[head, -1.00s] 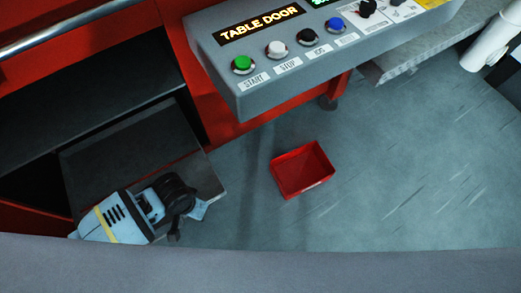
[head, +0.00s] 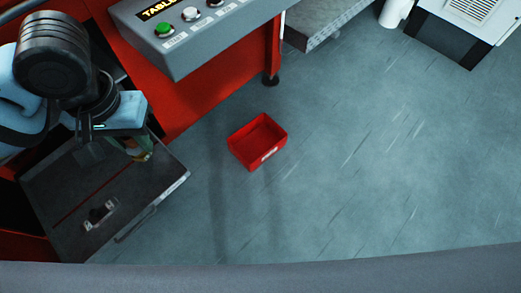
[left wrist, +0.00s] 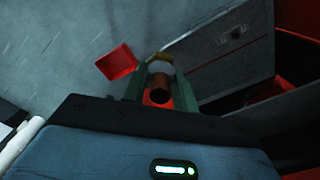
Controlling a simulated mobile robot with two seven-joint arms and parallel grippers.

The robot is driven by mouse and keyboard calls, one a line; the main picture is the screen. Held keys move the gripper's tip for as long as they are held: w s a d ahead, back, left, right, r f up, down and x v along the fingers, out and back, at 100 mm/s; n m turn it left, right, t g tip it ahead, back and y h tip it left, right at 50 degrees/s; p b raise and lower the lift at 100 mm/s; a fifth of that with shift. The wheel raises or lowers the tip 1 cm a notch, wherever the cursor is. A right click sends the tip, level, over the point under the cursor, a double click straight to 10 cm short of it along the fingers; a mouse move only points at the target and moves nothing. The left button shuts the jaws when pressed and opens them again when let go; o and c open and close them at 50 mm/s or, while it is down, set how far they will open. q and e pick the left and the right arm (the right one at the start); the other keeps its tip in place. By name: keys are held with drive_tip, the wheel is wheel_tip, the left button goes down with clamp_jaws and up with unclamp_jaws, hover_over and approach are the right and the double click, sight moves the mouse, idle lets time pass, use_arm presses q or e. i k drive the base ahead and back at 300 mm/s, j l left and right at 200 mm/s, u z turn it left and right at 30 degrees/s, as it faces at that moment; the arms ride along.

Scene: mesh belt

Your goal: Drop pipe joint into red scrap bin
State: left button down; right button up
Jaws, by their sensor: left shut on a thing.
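The red scrap bin (head: 258,142) stands on the grey floor near the middle of the head view, open at the top and empty as far as I see. It also shows in the left wrist view (left wrist: 117,62), beyond the fingers. My left gripper (head: 140,150) is shut on the pipe joint (left wrist: 159,92), a copper-brown round end with a pale part and a yellowish part behind it. The green fingers (left wrist: 160,84) lie on either side of it. In the head view the gripper is over the dark drawer-like tray, left of the bin, and mostly hides the joint. My right gripper is not in view.
The dark tray (head: 75,200) juts from the red machine at the left. The grey control panel (head: 180,35) overhangs at the top, with a black machine foot (head: 271,80) below. The floor right of the bin is clear.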

sight(253, 145)
drive_tip(key=i+l+z, duration=0.1)
drive_tip(key=l, duration=0.3)
drive_tip(key=i+l, duration=0.1)
drive_tip(key=l, duration=0.35)
drive_tip(key=i, duration=1)
drive_tip(key=l+z, duration=0.05)
drive_tip(key=l, duration=0.05)
